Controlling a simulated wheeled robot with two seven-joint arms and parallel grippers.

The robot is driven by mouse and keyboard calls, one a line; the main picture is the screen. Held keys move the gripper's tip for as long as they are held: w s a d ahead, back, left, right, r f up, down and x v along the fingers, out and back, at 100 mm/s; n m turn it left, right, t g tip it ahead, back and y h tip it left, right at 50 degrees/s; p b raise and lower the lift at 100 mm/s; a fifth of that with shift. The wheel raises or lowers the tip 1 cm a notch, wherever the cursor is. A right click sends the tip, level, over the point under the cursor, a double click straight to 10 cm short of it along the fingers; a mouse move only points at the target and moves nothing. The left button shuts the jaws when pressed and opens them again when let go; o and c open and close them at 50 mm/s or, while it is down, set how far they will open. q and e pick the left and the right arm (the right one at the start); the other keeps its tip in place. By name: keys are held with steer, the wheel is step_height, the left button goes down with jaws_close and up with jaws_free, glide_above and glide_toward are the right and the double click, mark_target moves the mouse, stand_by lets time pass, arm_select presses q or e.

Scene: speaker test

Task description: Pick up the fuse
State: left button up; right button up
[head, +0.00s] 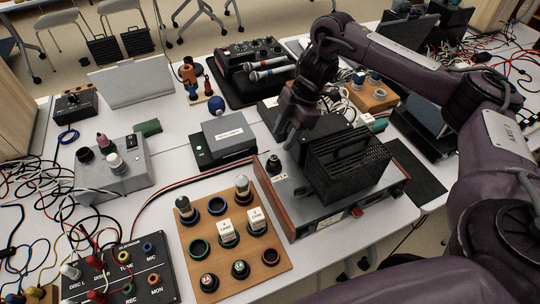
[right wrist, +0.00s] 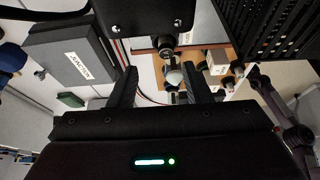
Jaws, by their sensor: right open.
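No part is plainly marked as the fuse. The candidates are a dark plug with a pale rounded top (head: 242,187) and a similar dark one (head: 184,207), both upright on a wooden board (head: 187,270), and a small black cap (head: 273,165) on the silver amplifier. My right gripper (head: 288,146) hangs pointing down over the amplifier's back left part, beyond the board. In the right wrist view its fingers (right wrist: 163,90) are apart, with nothing held. A pale round-tipped part (right wrist: 173,77) shows between them, seemingly beyond the tips. My left gripper is not in view.
A black finned block (head: 347,165) stands on the amplifier, close right of my gripper. A labelled dark box (head: 228,140) lies left of it. A black jack box (head: 120,275) and loose cables crowd the front left. White tabletop shows left of the board.

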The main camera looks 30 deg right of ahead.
mark_target(274, 157)
steer(key=f, duration=0.1)
steer(key=s+a+f, duration=0.1)
steer(key=shift+a+f+b, duration=0.2)
steer(key=shift+f+b, duration=0.15)
steer(key=shift+f, duration=0.05)
steer(key=x, duration=0.3)
steer(key=shift+w+a+p, duration=0.1)
steer(key=shift+p, duration=0.3)
steer(key=shift+a+f, duration=0.1)
steer(key=shift+f, duration=0.1)
steer(key=c, duration=0.9)
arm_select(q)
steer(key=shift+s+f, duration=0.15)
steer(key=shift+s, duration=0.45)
arm_select(e)
jaws_close()
